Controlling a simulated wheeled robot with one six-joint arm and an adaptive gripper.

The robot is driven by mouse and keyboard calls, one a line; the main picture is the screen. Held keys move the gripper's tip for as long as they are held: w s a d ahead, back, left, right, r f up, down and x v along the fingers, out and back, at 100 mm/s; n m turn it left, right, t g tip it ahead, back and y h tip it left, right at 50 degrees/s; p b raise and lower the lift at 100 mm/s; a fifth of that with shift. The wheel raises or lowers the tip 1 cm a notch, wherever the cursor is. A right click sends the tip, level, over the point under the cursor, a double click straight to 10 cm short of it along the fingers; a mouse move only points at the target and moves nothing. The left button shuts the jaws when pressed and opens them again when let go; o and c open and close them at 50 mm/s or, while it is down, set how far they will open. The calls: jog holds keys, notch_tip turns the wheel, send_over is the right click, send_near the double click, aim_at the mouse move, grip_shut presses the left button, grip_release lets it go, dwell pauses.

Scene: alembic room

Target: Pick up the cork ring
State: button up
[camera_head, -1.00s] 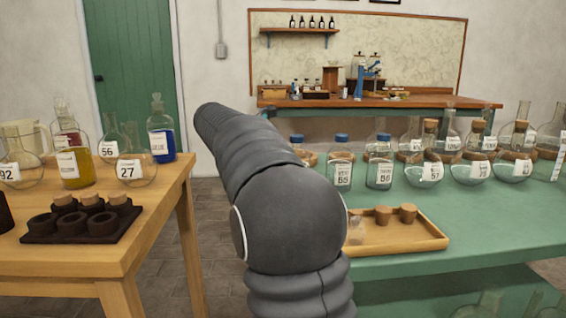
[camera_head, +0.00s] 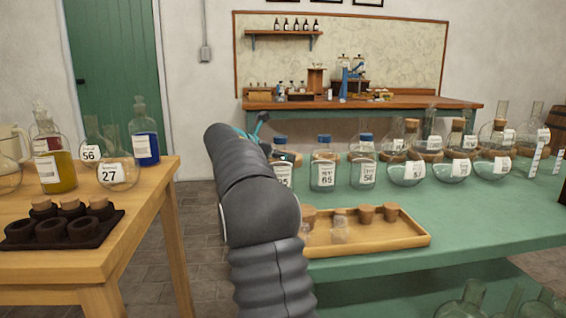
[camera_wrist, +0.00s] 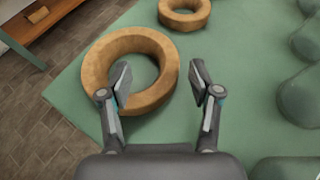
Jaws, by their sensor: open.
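A thick tan cork ring (camera_wrist: 130,42) lies on the green table top (camera_wrist: 72,90), near the table's edge, in the wrist view. A second, smaller-looking cork ring (camera_wrist: 184,23) lies beyond it at the top of that view. My gripper (camera_wrist: 158,78) is open and empty. Its left finger overlaps the near ring's hole and inner rim in the picture; its right finger is to the right of the ring. I cannot tell the height of the fingers above it. In the head view my gripper (camera_head: 268,138) partly shows behind my arm, which hides the near ring.
In the head view, stoppered bottles (camera_head: 323,175) and round flasks (camera_head: 452,167) stand right of my gripper on the green table. A wooden tray (camera_head: 380,241) with corks is nearer. A wooden table (camera_head: 140,215) with flasks stands left, across a floor gap.

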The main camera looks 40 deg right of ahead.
jog(key=shift+s+b+x, duration=0.15)
jog(key=shift+b+x, duration=0.05)
jog(key=shift+x, duration=1.15)
jog(key=shift+s+b+x, duration=0.15)
jog(key=shift+b+x, duration=0.05)
jog(key=shift+x, duration=1.1)
jog(key=shift+f, duration=0.15)
jog(key=shift+a, duration=0.1)
grip_shut()
